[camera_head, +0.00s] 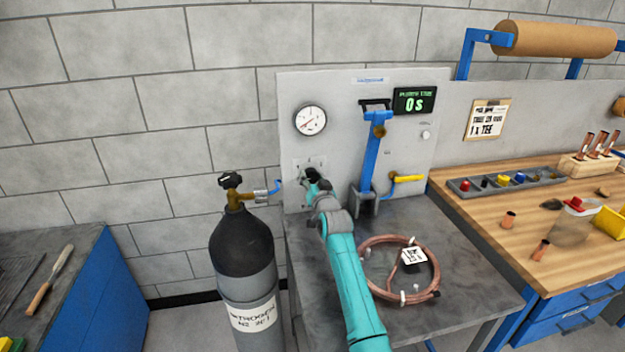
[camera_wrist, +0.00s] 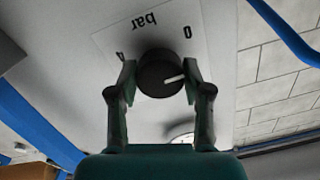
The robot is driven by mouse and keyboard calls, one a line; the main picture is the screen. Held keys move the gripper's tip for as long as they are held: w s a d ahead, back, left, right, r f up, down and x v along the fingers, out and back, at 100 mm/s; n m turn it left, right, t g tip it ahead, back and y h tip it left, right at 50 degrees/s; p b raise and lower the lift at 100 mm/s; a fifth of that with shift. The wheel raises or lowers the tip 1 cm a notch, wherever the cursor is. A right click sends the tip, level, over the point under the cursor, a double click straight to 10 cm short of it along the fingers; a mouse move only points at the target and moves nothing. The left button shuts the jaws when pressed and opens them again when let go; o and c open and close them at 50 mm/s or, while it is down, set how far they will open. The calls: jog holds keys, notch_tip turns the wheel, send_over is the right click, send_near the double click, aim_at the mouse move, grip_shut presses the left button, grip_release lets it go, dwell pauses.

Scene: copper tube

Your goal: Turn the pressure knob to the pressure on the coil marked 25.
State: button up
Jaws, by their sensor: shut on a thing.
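The pressure knob (camera_wrist: 160,76) is round and black with a white pointer line. It sits on a panel plate marked "bar", with a 0 and a 4 readable in the wrist view. The pointer aims toward the right of that view, below the 0. My gripper (camera_wrist: 159,84) has a finger on each side of the knob, closed on it. In the head view my gripper (camera_head: 313,178) reaches the panel and mostly hides the knob. The round pressure gauge (camera_head: 310,120) is above it. The copper coil (camera_head: 367,278) lies on the bench with a white tag (camera_head: 413,256), its print too small to read.
A nitrogen cylinder (camera_head: 241,260) stands left of the bench. A blue lever stand (camera_head: 371,150) and a yellow-handled valve (camera_head: 408,179) are right of my gripper. A display (camera_head: 414,101) reads 0 s. A wooden workbench (camera_head: 480,215) with small parts is at right.

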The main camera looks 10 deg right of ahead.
jog(key=m, duration=0.6)
jog(key=shift+m, duration=0.3)
dwell(0.4)
jog(key=o, duration=1.2)
jog(key=shift+c, duration=0.2)
jog(key=s, duration=1.2)
jog(key=shift+f, duration=0.2)
jog(key=shift+d, duration=0.1)
